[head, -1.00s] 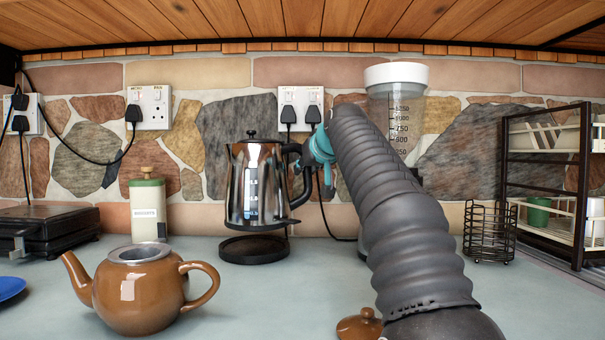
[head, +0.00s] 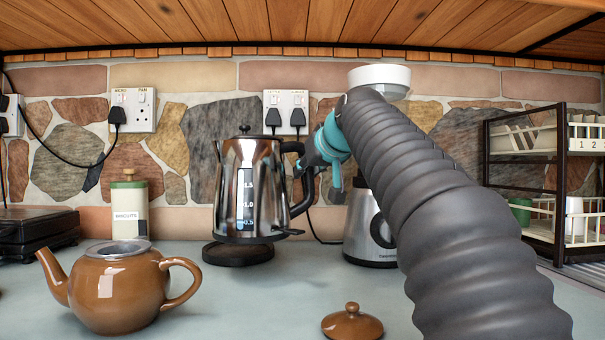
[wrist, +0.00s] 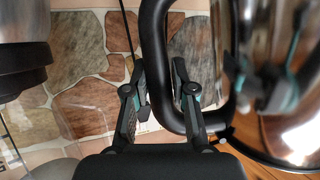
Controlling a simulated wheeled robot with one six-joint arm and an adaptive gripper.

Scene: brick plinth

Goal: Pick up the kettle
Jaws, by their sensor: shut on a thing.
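The kettle (head: 232,185) is shiny metal with a black handle, a black lid and a level window marked in numbers. It hangs upright just above its round black base (head: 238,254), slightly to the right of it. My gripper (head: 312,165) reaches in from the right and is shut on the handle. In the wrist view, the two fingers (wrist: 158,82) lie on either side of the black handle (wrist: 153,50), and the kettle's metal body (wrist: 285,50) fills the right side. My arm hides part of the blender behind it.
A brown teapot (head: 118,290) stands front left, its lid (head: 352,323) lying front centre. A biscuit jar (head: 130,210) is behind the teapot. A blender (head: 372,235) stands close right of the kettle; a dish rack (head: 562,180) is far right. Sockets (head: 287,112) with cords are on the wall.

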